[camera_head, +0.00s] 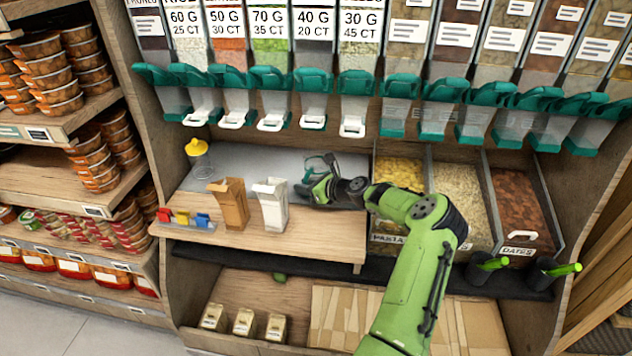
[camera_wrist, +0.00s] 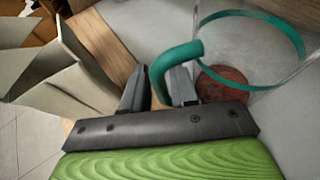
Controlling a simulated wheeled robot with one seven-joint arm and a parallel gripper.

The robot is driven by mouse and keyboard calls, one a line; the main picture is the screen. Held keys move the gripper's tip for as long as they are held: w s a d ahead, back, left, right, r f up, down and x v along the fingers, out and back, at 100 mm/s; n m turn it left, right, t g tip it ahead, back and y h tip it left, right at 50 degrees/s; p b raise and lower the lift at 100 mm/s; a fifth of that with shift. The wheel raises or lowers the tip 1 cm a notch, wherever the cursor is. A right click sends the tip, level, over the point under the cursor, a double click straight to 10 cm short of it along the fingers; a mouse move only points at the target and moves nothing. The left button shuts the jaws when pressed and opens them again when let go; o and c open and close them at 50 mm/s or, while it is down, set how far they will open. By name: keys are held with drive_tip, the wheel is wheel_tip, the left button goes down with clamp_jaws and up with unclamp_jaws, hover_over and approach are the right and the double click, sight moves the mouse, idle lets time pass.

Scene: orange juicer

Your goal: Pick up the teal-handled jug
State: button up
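The teal-handled jug is clear with a teal rim. In the wrist view its rim (camera_wrist: 290,32) and clear wall fill the upper right, and its curved teal handle (camera_wrist: 172,60) reaches down between the fingers of my gripper (camera_wrist: 160,88). One finger is inside the handle loop and the other outside, with little or no gap, so my gripper looks shut on the handle. In the head view the jug (camera_head: 316,163) shows partly behind my gripper (camera_head: 318,188) on the grey back of the wooden shelf. My gripper hides much of it.
A brown carton (camera_head: 232,204) and a white carton (camera_head: 272,205) stand open-topped to the left of my gripper. A yellow-topped container (camera_head: 198,155) and a small coloured clip stand (camera_head: 186,222) are farther left. Bulk bins (camera_head: 460,192) stand right; dispensers (camera_head: 270,90) hang above.

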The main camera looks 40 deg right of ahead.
clamp_jaws()
drive_tip(key=shift+r, duration=0.2)
